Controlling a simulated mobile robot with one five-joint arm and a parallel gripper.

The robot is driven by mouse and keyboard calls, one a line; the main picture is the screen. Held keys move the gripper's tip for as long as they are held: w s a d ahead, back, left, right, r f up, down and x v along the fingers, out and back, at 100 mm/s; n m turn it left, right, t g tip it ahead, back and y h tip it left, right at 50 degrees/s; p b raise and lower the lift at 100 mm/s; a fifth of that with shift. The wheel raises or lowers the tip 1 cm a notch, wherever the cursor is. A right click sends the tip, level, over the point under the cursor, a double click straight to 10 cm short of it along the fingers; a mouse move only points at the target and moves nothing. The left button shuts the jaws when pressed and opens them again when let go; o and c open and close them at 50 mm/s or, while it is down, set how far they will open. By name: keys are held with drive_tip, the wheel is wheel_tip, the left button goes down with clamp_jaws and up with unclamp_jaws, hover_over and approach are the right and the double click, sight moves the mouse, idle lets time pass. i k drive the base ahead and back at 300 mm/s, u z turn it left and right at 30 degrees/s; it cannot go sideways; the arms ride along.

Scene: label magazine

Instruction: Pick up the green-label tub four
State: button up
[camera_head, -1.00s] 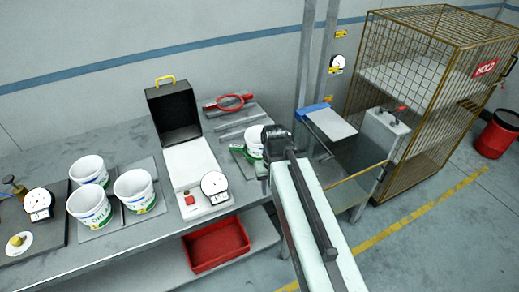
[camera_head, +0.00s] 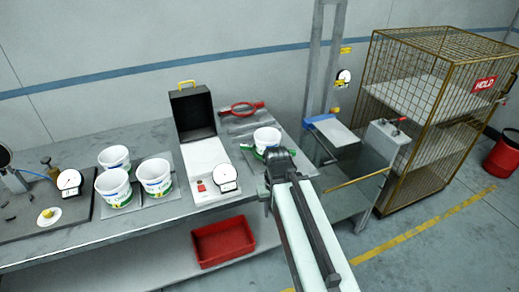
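A white tub (camera_head: 267,138) stands upright at the right end of the bench, with a green piece at its lower left. It may be tub four, but I cannot read its label. My gripper (camera_head: 279,158) is just in front of it and overlaps its lower right part in the picture. My arm hides the fingertips, so I cannot tell whether they are open or touching the tub. Three other white tubs with green and blue print stand together on the left: one behind (camera_head: 114,160), one in front (camera_head: 113,189) and one to the right (camera_head: 155,179).
A white device with a dial (camera_head: 226,178) and an open black case (camera_head: 193,113) stand mid-bench. A red tray (camera_head: 222,243) sits on the lower shelf. To the right are a metal post (camera_head: 322,60), a grey box (camera_head: 384,142) and a wire HOLD cage (camera_head: 433,75).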

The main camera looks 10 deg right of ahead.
sight(264, 137)
drive_tip(key=u, duration=0.9)
drive_tip(key=i, duration=0.7)
drive_tip(key=u, duration=1)
